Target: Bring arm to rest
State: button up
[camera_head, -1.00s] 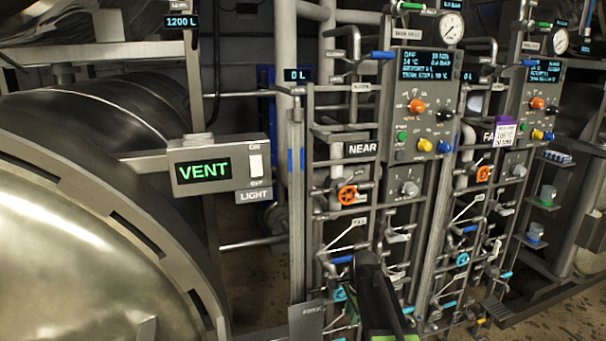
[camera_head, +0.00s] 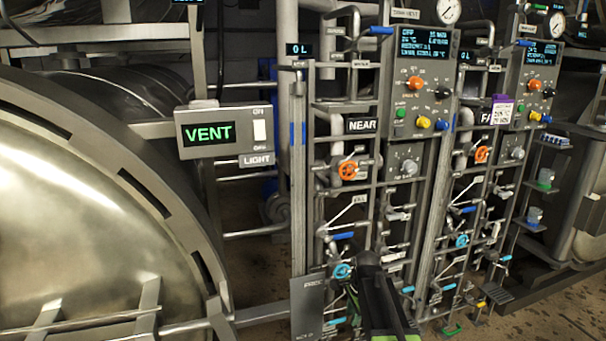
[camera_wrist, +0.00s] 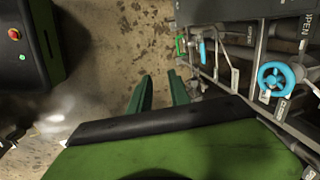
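My arm (camera_head: 382,300), dark with green edges, stands at the bottom centre of the head view, in front of the lower pipes of the near panel. In the wrist view my gripper (camera_wrist: 160,92) shows two green fingers spread apart with bare floor between them. It holds nothing. A blue handwheel (camera_wrist: 277,78) is to the right of the fingers in the wrist view, clear of them.
The big round metal vessel (camera_head: 85,230) fills the left. The VENT sign (camera_head: 208,133) hangs beside it. The NEAR panel (camera_head: 362,125) has orange and blue handwheels, levers and pipes. A dark box with a red button (camera_wrist: 15,33) stands at the wrist view's upper left. Stained floor (camera_wrist: 115,60) is open between.

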jog(key=s+f+b, duration=0.4)
jog(key=f+b, duration=0.8)
jog(key=f, duration=0.1)
jog(key=s+d+f+n+g+b, duration=0.1)
jog(key=s+f+n+g+b, duration=0.1)
jog(key=s+f+n+b, duration=1.1)
notch_tip(320, 180, up, 38)
jog(key=n+p, duration=0.1)
jog(key=p, duration=3.7)
jog(key=shift+s+f+h+p, duration=0.15)
jog(key=shift+s+h+p, duration=0.15)
jog(key=shift+s+p, duration=0.1)
